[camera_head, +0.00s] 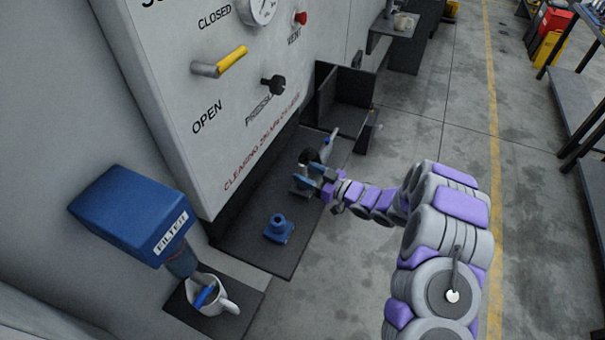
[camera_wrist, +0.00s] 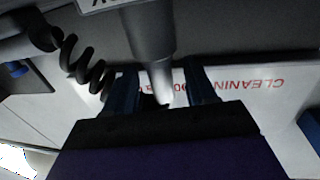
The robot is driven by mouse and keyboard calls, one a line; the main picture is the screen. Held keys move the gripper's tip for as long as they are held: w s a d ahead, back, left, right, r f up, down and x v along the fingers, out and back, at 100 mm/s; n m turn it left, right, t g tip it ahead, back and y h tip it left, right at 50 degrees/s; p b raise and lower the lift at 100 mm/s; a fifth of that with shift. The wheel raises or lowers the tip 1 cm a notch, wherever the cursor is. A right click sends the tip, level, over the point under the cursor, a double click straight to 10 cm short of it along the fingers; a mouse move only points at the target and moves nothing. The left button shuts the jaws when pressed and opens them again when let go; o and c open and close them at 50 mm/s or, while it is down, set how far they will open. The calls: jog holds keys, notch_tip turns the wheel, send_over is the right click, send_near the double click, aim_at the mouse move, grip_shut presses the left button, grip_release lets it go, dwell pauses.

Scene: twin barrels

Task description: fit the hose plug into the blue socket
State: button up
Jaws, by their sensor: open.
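The blue socket (camera_head: 278,229) stands on the dark shelf below the white panel, nearer than my gripper. My gripper (camera_head: 309,174) is over the shelf, beyond and to the right of the socket. In the wrist view my gripper's two blue fingers (camera_wrist: 160,80) are apart, with a grey tapered piece (camera_wrist: 150,35) between or just beyond them. I cannot tell whether they touch it or whether it is the hose plug. A black coiled hose (camera_wrist: 85,66) hangs to its left. In the head view, a grey-blue end (camera_head: 329,139) shows just past my gripper.
A blue filter housing (camera_head: 131,216) juts out at the left above a white mug (camera_head: 226,304) holding something blue. The panel carries a yellow lever (camera_head: 232,59) and a black knob (camera_head: 274,84). A dark open bin (camera_head: 345,95) stands beyond my gripper.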

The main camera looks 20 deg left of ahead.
jog(key=shift+x, duration=0.85)
jog(key=shift+c, duration=0.4)
grip_shut()
